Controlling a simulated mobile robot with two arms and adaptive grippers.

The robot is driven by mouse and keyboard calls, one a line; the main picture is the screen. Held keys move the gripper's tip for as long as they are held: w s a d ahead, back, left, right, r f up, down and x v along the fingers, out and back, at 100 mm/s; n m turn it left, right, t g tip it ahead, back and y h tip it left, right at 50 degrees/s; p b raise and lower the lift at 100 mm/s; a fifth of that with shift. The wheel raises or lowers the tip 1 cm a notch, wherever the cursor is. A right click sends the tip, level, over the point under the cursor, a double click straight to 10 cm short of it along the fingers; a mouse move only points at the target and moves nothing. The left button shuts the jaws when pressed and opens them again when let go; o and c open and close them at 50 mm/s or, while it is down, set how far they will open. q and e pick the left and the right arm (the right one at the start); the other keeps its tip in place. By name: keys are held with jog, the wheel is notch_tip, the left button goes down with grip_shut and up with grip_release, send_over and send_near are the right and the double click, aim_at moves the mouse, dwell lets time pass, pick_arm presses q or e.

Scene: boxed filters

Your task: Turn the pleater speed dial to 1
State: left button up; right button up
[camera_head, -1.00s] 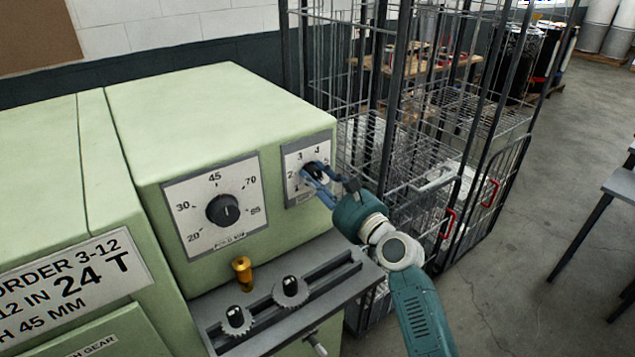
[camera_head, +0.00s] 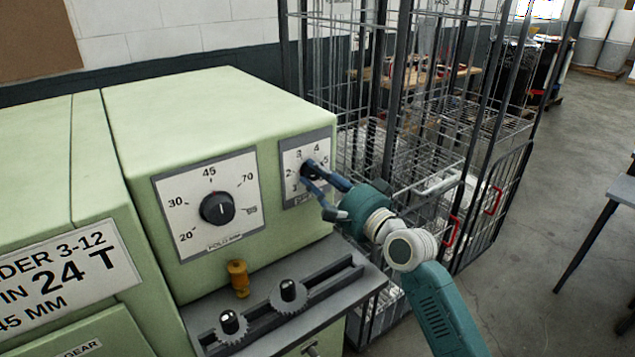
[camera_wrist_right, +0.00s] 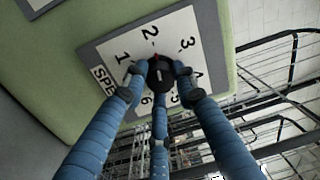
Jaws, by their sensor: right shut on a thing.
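The pleater speed dial is a small black knob (camera_wrist_right: 158,73) on a white plate (camera_wrist_right: 108,48) marked 1 to 6. In the right wrist view, a small red mark at the knob's edge faces the 2. The plate also shows in the head view (camera_head: 291,156), at the right end of the green machine's front, with its knob partly hidden by my fingers. My right gripper (camera_head: 313,173) is shut on the knob, its blue fingers around it in the wrist view (camera_wrist_right: 158,82). My left gripper is out of view.
A larger dial (camera_head: 217,208), marked 20 to 85, sits left of the speed dial. Below are a brass knob (camera_head: 238,278) and a slotted rail (camera_head: 332,276) with black knobs. A wire cage cart (camera_head: 480,215) stands close on the right. Open floor (camera_head: 545,195) lies beyond.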

jog(key=n+b, duration=0.2)
jog(key=n, duration=0.4)
jog(key=shift+f, duration=0.1)
jog(key=n+b, duration=0.1)
jog(key=n, duration=0.2)
jog(key=shift+n+b, duration=0.3)
jog(key=shift+n, duration=0.9)
jog(key=o, duration=1.2)
jog(key=shift+c, duration=0.2)
jog(key=shift+s+d, duration=0.1)
jog(key=v, duration=1.1)
jog(key=shift+s+d, duration=0.2)
jog(key=shift+d, duration=0.15)
